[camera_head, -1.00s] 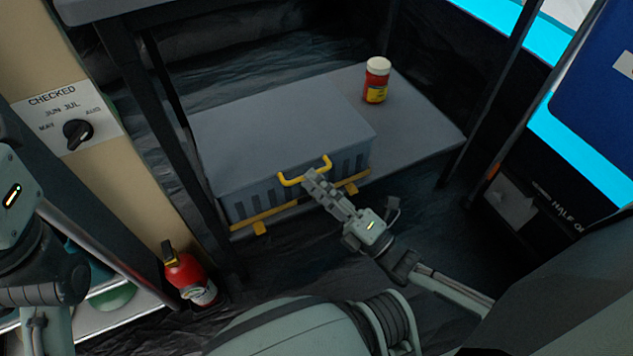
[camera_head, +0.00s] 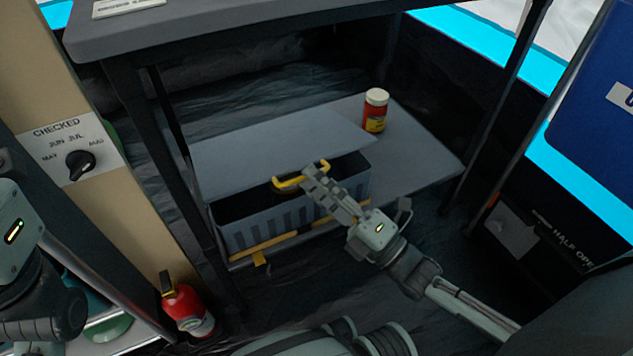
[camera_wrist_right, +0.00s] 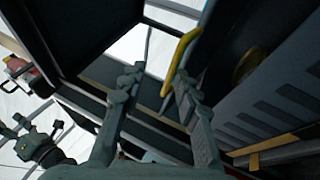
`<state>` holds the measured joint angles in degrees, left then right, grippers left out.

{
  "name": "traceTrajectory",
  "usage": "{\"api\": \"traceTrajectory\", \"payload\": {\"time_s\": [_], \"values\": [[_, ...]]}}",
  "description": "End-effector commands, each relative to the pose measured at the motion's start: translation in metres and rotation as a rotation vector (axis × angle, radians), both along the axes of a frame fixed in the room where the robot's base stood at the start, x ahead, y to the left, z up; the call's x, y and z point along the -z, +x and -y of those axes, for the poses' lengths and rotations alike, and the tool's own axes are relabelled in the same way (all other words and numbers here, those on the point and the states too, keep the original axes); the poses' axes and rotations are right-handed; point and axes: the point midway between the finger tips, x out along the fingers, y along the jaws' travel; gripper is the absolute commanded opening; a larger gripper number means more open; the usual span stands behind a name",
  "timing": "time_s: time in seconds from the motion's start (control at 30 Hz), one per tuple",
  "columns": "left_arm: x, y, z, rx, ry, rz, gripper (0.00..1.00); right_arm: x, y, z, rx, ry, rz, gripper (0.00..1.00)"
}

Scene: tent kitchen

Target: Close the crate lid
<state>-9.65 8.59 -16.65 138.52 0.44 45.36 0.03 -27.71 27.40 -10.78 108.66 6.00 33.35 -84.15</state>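The grey crate (camera_head: 285,228) sits on a low shelf under the table. Its flat grey lid (camera_head: 270,140) is partly raised at the front, with a dark gap above the crate's front wall. The lid's yellow handle (camera_head: 301,178) is on its front edge. My right gripper (camera_head: 313,180) is at the handle, in front of the crate. In the right wrist view its fingers (camera_wrist_right: 155,95) are apart, and the handle (camera_wrist_right: 180,62) runs close along the inner side of one finger. My left gripper's body (camera_head: 14,232) is at the left edge; its fingers are hidden.
A red jar with a white cap (camera_head: 375,110) stands on the shelf (camera_head: 420,155) right of the crate. The table (camera_head: 230,25) and its legs frame the space above. A red fire extinguisher (camera_head: 186,308) stands front left. Something round (camera_wrist_right: 248,64) shows inside the crate.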

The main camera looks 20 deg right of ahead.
Motion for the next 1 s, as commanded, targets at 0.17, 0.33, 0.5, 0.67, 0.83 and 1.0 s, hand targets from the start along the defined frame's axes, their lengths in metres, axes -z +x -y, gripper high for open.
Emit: {"api": "traceTrajectory", "payload": {"time_s": [0.17,0.33,0.5,0.67,0.83,1.0], "values": [[0.000,0.000,0.000,0.000,0.000,0.000,0.70,-0.003,0.000,0.000,-0.001,0.001,0.004,0.29],[0.000,0.000,0.000,0.000,0.000,0.000,0.70,-0.003,-0.001,0.000,-0.001,0.001,0.003,0.29],[-0.002,0.000,0.000,0.000,0.000,0.000,0.70,0.001,-0.010,0.004,-0.001,0.000,0.001,0.29],[-0.003,0.000,0.000,-0.001,0.000,0.000,0.70,0.004,-0.019,0.009,0.000,-0.001,0.000,0.29],[-0.004,0.000,0.000,-0.001,0.000,0.000,0.70,0.007,-0.030,0.014,0.000,0.001,0.000,0.29],[-0.006,0.000,0.000,0.000,-0.001,0.000,0.70,0.011,-0.040,0.019,0.000,0.000,0.000,0.29]]}}
